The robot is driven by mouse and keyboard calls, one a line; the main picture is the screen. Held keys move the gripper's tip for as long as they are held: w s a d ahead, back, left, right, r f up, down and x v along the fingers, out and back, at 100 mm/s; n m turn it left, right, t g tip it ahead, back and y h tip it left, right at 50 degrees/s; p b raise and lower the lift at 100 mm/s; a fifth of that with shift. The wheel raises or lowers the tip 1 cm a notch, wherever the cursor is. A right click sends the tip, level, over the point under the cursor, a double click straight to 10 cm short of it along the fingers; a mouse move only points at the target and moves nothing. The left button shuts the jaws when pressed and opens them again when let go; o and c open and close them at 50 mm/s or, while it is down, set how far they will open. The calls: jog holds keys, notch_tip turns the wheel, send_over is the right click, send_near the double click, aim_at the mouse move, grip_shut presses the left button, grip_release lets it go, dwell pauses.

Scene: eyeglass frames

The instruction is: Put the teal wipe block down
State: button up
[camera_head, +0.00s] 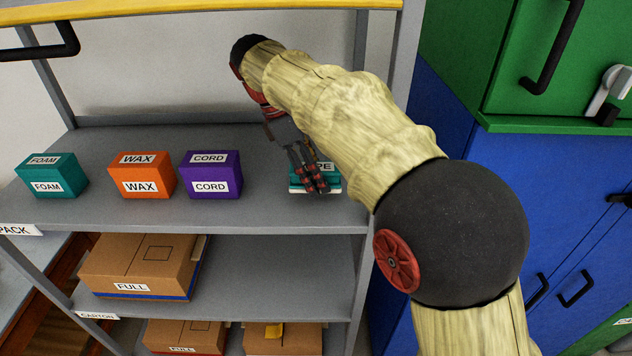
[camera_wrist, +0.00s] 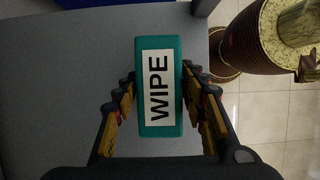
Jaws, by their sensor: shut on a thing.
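The teal wipe block (camera_wrist: 143,125) lies between the fingers of my gripper (camera_wrist: 160,98) in the wrist view, its white WIPE label facing the camera. In the head view my gripper (camera_head: 311,182) is over the right end of the grey shelf, with the wipe block (camera_head: 328,184) partly hidden behind its fingers. The gripper is shut on the block. The block is at or just above the shelf surface (camera_head: 265,212); I cannot tell whether it touches.
A teal FOAM block (camera_head: 68,174), an orange WAX block (camera_head: 160,171) and a purple CORD block (camera_head: 226,172) stand in a row to the left. A rack post (camera_head: 367,270) is close on the right. Brown cartons (camera_head: 125,265) sit below. Shelf between CORD and gripper is clear.

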aim_at(315, 182)
jog(key=f, duration=0.1)
jog(key=w+f, duration=0.1)
jog(key=f, duration=0.1)
jog(key=shift+w, duration=0.15)
jog(key=shift+f, duration=0.1)
jog(key=shift+f, duration=0.6)
jog(key=o, duration=1)
jog(key=shift+f, duration=0.1)
jog(key=shift+r+b, duration=0.2)
jog(key=shift+b, duration=0.7)
jog(key=shift+a+r, duration=0.1)
jog(key=shift+r, duration=0.3)
jog(key=p+v, duration=0.3)
jog(key=v, duration=0.4)
jog(key=shift+w+r+p, duration=0.2)
jog(key=shift+r+p, duration=0.1)
jog(key=shift+p, duration=0.1)
